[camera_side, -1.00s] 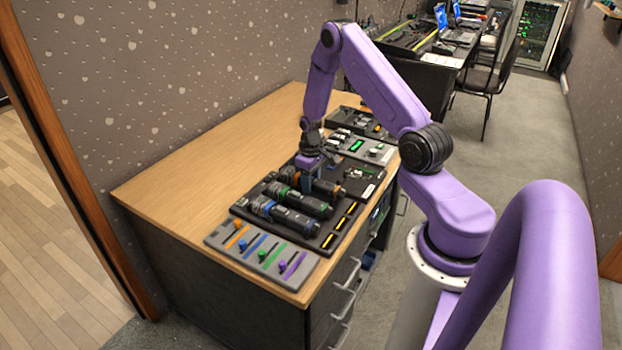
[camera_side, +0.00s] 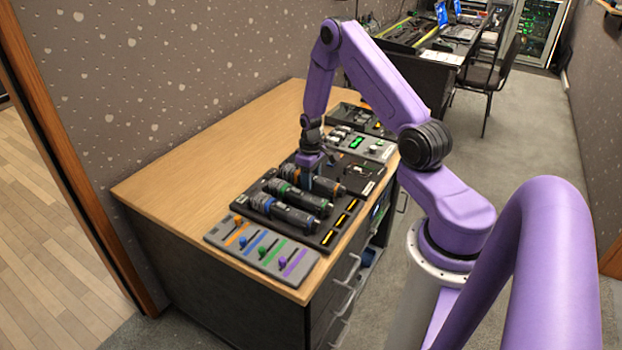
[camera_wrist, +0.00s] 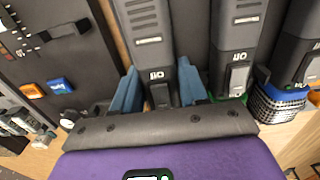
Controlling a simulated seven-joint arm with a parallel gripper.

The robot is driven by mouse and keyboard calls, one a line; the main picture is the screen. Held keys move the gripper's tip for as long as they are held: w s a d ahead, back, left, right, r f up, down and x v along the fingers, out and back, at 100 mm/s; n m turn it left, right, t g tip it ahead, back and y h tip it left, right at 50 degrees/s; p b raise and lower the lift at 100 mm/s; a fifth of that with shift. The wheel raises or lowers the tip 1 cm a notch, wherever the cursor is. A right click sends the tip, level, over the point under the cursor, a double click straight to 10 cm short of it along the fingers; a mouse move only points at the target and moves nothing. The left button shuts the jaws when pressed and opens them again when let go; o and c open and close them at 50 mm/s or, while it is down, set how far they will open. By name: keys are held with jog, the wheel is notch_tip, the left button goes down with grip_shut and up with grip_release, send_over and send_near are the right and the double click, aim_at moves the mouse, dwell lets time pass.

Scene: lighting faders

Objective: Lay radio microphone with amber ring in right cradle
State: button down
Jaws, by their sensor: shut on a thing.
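The microphone with the amber ring (camera_side: 328,183) lies at the far end of the black cradle tray (camera_side: 327,243). My gripper (camera_side: 309,182) is over it, pointing down. In the wrist view, the blue fingers of my gripper (camera_wrist: 160,92) stand on both sides of a dark microphone body (camera_wrist: 146,28) and are shut on it. The amber ring is hidden in the wrist view. The microphone lies level, low at the tray; I cannot tell if it fully touches its cradle. The green-ring microphone (camera_side: 300,198) and blue-ring microphone (camera_side: 283,213) lie beside it in the tray.
A grey fader panel (camera_side: 262,250) with coloured sliders is at the near end of the desk. A grey box with a green display (camera_side: 360,143) stands beyond the tray. The wooden desk top (camera_side: 200,165) left of the tray is clear.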

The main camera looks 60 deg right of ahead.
jog(key=shift+f, duration=0.45)
dwell(0.4)
jog(key=c, duration=0.5)
grip_release()
jog(key=c, duration=0.4)
jog(key=shift+r, duration=3)
